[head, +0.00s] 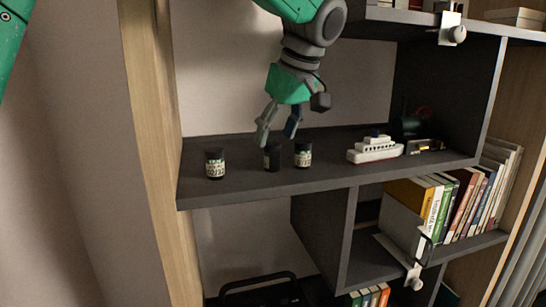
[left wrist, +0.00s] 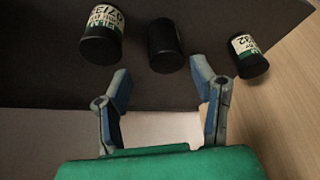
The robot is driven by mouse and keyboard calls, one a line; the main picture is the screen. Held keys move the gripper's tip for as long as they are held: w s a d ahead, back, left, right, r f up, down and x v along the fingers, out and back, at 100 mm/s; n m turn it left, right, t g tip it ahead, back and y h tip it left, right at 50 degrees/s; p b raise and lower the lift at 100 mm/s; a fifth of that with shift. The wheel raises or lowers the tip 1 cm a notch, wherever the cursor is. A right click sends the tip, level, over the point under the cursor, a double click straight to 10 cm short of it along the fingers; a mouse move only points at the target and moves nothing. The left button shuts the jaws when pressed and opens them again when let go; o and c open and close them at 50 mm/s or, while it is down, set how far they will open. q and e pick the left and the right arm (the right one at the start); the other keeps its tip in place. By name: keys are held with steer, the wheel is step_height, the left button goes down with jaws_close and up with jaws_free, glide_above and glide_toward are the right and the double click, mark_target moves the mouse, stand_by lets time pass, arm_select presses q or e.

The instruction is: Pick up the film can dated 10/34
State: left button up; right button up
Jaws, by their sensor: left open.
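Three small black film cans stand on the dark shelf (head: 330,176). The left can (head: 215,163) has a pale and green label; it is at the right in the left wrist view (left wrist: 250,56). The right can (head: 303,155) is also labelled and is at the left in the wrist view (left wrist: 101,35), its writing upside down. The middle can (head: 272,157) shows no label in the wrist view (left wrist: 165,46). I cannot clearly read 10/34 on any. My left gripper (head: 277,137) is open and empty, pointing down just by the middle can, which is beyond its fingertips.
A toy ship (head: 375,150) stands right of the cans, with a small dark and yellow object (head: 425,146) beyond it. A wooden upright (head: 150,120) bounds the shelf at left. Books (head: 470,195) fill a lower compartment. The shelf front is clear.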

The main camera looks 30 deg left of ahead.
mark_target(270, 156)
arm_select(q)
steer(key=f, duration=0.2)
steer(key=a+f, duration=0.1)
steer(key=f, duration=0.1)
steer(key=shift+s+a+p, duration=0.1)
steer(key=shift+s+p, duration=0.25)
steer(key=shift+w+f, duration=0.2)
steer(key=shift+f, duration=0.25)
steer(key=shift+s+a, duration=0.1)
steer(key=c, duration=1.1)
steer(key=shift+o, duration=0.2)
